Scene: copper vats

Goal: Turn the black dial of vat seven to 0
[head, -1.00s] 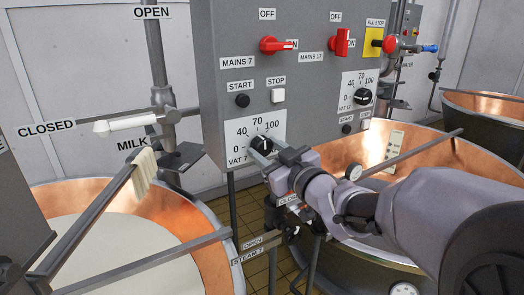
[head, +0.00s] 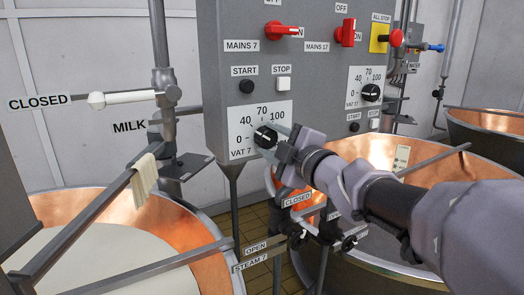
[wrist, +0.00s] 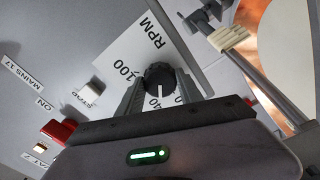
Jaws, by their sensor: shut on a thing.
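The black dial of vat seven (head: 265,137) sits on a white scale plate (head: 246,118) marked 0, 40, 70 and 100, with VAT 7 below. My gripper (head: 274,142) reaches it from the right and is shut on it. In the wrist view the dial (wrist: 160,76) lies between the two fingers of my gripper (wrist: 160,88), one on each side. Its white mark points towards the 40. The gripper covers the lower right of the plate in the head view.
Above the dial are the START button (head: 249,86), the STOP button (head: 283,84) and the red MAINS 7 switch (head: 281,29). A second dial (head: 371,92) is to the right. A copper vat (head: 85,210) stands at lower left, with a cloth (head: 145,175) on a bar.

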